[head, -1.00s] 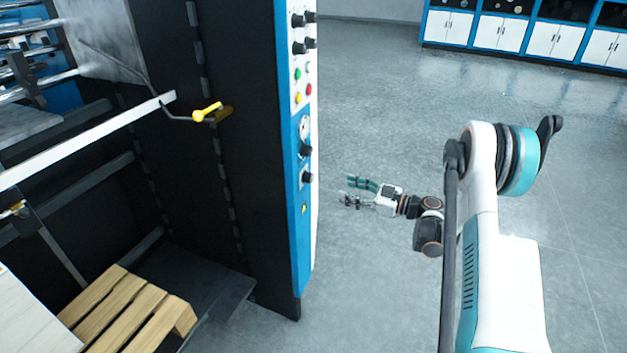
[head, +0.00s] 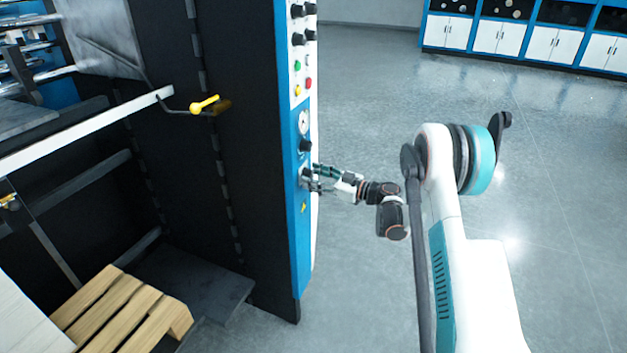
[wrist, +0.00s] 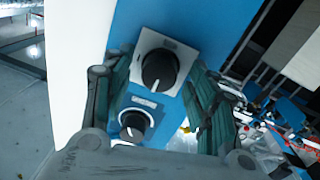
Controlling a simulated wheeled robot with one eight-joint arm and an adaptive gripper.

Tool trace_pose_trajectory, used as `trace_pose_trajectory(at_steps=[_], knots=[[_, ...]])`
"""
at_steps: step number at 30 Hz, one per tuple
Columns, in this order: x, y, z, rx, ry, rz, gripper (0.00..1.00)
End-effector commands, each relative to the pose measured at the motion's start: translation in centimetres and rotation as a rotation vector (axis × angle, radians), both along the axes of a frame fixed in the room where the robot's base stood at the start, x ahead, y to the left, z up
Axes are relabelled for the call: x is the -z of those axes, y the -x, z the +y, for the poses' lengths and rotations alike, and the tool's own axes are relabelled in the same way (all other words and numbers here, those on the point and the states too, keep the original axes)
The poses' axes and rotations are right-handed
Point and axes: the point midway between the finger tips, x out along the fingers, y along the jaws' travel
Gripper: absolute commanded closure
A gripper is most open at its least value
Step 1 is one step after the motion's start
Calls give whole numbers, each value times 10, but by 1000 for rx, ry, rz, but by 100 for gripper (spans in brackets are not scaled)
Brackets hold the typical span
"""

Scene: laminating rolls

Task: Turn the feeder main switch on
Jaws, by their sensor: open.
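The feeder's control panel (head: 298,230) is a narrow blue and white face on the edge of a dark machine cabinet. In the wrist view, a large black rotary knob (wrist: 158,70) sits on a square grey plate, with a white mark near its lower side. A smaller-looking black knob (wrist: 134,124) shows below it in that picture. My gripper (head: 312,178) is at the panel's lower knob, which it partly hides in the head view. The gripper is open, with one finger on each side of the large knob in the wrist view (wrist: 158,75). Contact cannot be told.
Above on the panel are a gauge (head: 304,122), a black knob (head: 305,146), red (head: 308,83) and green buttons and more black knobs. A yellow-handled lever (head: 205,104) sticks out at the left. A wooden pallet (head: 125,310) lies low left.

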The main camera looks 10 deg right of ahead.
Motion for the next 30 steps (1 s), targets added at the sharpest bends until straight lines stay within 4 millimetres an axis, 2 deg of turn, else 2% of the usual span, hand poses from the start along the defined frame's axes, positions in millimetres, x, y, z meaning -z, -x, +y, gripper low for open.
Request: trace_pose_trajectory(at_steps=[11,14,17,18,30], knots=[[-1,-4,6,-1,0,0,47],[-1,-4,5,-1,0,0,65],[0,-4,5,0,0,0,88],[0,-4,5,0,0,0,92],[-1,-4,5,-1,-29,41,92]])
